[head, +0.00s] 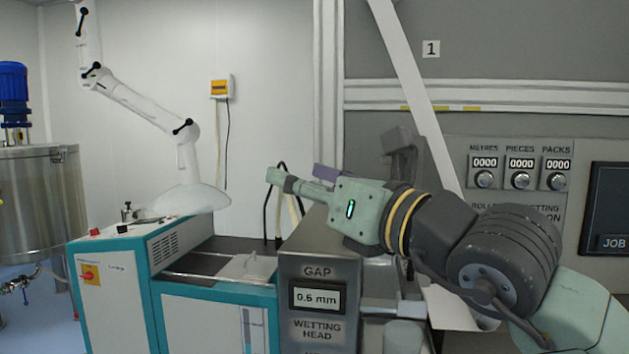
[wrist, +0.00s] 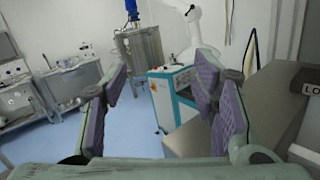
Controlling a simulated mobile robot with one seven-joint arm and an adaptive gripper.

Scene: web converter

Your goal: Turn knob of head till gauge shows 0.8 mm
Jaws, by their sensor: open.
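The wetting head (head: 318,335) is a grey box with a gauge (head: 318,298) labelled GAP that reads 0.6 mm. My gripper (head: 297,177) is above the wetting head in the head view, pointing left. In the wrist view my gripper (wrist: 162,90) has its purple-padded fingers wide apart with nothing between them. A grey cylindrical part (head: 405,335) shows just right of the gauge box, under my arm. I cannot tell whether it is the knob. My arm hides part of the area behind it.
A teal and white machine (head: 215,320) stands left of the wetting head. A steel tank (head: 40,205) with a blue motor is at far left. A grey panel with counters (head: 520,163) is at right. A pale slanted web (head: 420,90) runs down behind my arm.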

